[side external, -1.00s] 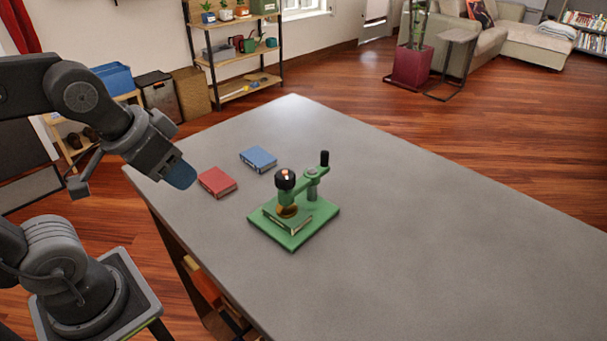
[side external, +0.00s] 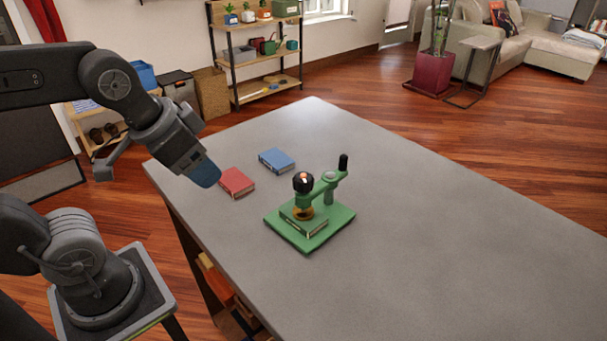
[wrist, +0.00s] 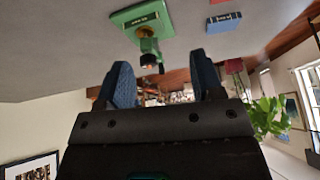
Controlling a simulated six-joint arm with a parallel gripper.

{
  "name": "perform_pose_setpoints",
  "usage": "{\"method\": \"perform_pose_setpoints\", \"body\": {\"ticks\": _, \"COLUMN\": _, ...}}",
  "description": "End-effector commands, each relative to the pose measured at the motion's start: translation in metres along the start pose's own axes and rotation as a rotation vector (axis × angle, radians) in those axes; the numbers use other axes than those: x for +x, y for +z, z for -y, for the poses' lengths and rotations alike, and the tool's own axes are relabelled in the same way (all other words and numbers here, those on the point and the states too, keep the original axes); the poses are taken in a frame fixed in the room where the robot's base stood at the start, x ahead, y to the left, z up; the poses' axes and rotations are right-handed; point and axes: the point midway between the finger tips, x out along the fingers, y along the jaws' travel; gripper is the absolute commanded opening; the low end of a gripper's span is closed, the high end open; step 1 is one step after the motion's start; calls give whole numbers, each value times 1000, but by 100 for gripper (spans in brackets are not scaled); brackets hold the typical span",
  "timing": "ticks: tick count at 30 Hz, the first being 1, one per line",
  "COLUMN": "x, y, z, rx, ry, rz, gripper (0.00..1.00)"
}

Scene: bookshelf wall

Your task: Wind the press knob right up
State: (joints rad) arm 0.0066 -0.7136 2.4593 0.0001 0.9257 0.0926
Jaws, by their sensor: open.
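The green press (side external: 332,221) stands on the grey table. Its black knob (side external: 303,181), with a pale mark on top, is above a brass-coloured pressing plate (side external: 303,212). A green book (side external: 318,226) lies on the base under that plate; I cannot tell whether they touch. A black upright handle (side external: 343,162) rises at the back of the press. My gripper (side external: 207,175) is open and empty, left of the press and above the table's left edge, apart from the knob. In the wrist view, the knob (wrist: 149,60) appears beyond the two blue fingers (wrist: 165,82).
A red book (side external: 237,182) lies on the table between my gripper and the press. A blue book (side external: 277,160) lies behind it. The table (side external: 430,260) right of the press is clear. A shelf (side external: 255,60) stands against the wall behind.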

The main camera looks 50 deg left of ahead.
Motion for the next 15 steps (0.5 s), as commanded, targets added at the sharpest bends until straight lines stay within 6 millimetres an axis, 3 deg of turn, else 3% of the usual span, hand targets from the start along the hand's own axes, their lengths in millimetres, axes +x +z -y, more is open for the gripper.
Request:
{"method": "perform_pose_setpoints", "body": {"ticks": 8, "x": -11, "y": -62, "z": -7, "rx": 668, "ry": 78, "rz": 132, "gripper": 67}}
{"method": "perform_pose_setpoints", "body": {"ticks": 15, "x": -6, "y": -119, "z": -19, "rx": 1339, "ry": 235, "rz": 217, "gripper": 67}}
